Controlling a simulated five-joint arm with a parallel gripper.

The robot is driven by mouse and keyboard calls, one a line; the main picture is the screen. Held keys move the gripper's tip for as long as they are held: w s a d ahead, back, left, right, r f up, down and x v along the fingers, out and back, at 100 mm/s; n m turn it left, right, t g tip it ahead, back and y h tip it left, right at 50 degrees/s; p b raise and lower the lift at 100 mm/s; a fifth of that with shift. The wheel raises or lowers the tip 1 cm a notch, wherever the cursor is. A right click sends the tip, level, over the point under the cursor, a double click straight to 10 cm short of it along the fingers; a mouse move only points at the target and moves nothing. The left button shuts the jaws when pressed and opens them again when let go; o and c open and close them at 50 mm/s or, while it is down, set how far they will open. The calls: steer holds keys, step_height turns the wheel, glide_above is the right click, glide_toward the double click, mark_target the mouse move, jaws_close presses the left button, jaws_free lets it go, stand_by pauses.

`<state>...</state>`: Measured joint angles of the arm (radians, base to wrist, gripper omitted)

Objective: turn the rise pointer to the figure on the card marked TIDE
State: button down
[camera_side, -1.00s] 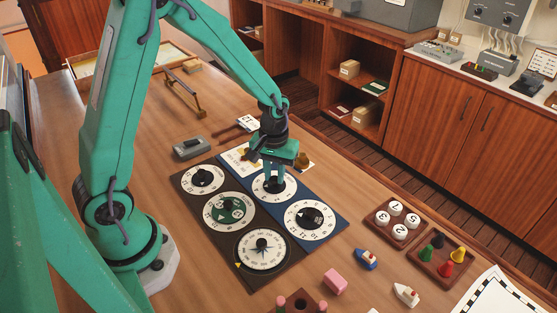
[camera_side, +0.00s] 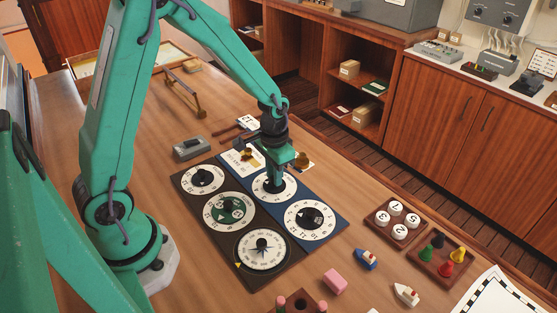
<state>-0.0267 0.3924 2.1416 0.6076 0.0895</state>
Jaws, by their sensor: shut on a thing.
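My gripper (camera_side: 274,179) points down over the upper right dial (camera_side: 263,194) on the dark blue board (camera_side: 335,217). It is shut on the knob at that dial's centre; the jaws hide most of the knob and its pointer. The dial is white with black figures around its rim; which figure the pointer faces is hidden.
Other dials stand close by: a black-centred one (camera_side: 325,229), a green-centred one (camera_side: 219,222), one at upper left (camera_side: 193,187) and a compass dial (camera_side: 276,263). A grey box (camera_side: 190,147) sits behind. Number discs, pegs and small boats lie to the right.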

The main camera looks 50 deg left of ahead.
stand_by(0.3)
steer(key=c, duration=1.3)
jaws_free()
steer(key=shift+o, duration=0.2)
steer(key=shift+r, duration=0.1)
steer(key=shift+r, duration=3.85)
